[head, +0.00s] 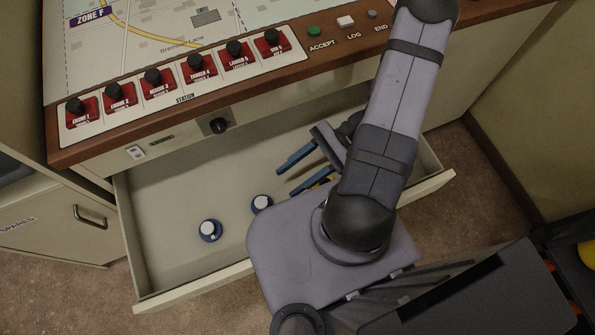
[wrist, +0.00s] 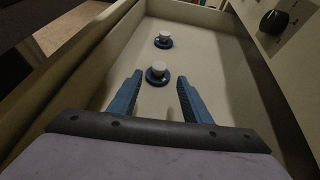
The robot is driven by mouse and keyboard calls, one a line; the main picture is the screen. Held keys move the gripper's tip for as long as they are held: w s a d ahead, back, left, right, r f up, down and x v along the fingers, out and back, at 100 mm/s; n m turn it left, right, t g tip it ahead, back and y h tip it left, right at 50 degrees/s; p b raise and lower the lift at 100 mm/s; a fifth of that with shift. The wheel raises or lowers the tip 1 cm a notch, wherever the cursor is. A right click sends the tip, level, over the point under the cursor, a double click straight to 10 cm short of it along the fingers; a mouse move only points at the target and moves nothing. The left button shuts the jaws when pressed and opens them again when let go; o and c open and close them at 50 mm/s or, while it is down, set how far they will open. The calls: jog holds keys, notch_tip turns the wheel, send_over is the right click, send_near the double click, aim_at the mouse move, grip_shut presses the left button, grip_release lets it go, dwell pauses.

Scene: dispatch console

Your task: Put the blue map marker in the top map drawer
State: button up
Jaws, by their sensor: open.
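Two blue map markers with white tops stand upright, apart from each other, on the floor of the open map drawer (head: 165,271). One marker (head: 262,203) is nearer my gripper (head: 286,182); the other marker (head: 210,230) is further left. My gripper is open, with its blue fingers over the drawer and nothing between them. In the wrist view the nearer marker (wrist: 158,75) shows just past the fingertips, roughly midway between them, and the further marker (wrist: 163,40) lies beyond it. My arm hides the right part of the drawer in the head view.
The console top carries a map (head: 150,25), a row of red station tiles with black knobs (head: 196,70), and buttons, including a green one (head: 314,31). A black knob (head: 219,126) sits on the front above the drawer. A cabinet (head: 50,225) stands left.

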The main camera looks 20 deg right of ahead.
jog(key=shift+d+r, duration=0.2)
jog(key=shift+d, duration=0.25)
jog(key=w+d+r+n+t+h, duration=0.1)
jog(key=w+r+n+h, duration=0.2)
jog(key=r+n+h, duration=0.7)
jog(key=shift+w+d+r+n+t+h, duration=0.25)
jog(key=shift+n+h, duration=1.25)
jog(key=shift+n, duration=1.9)
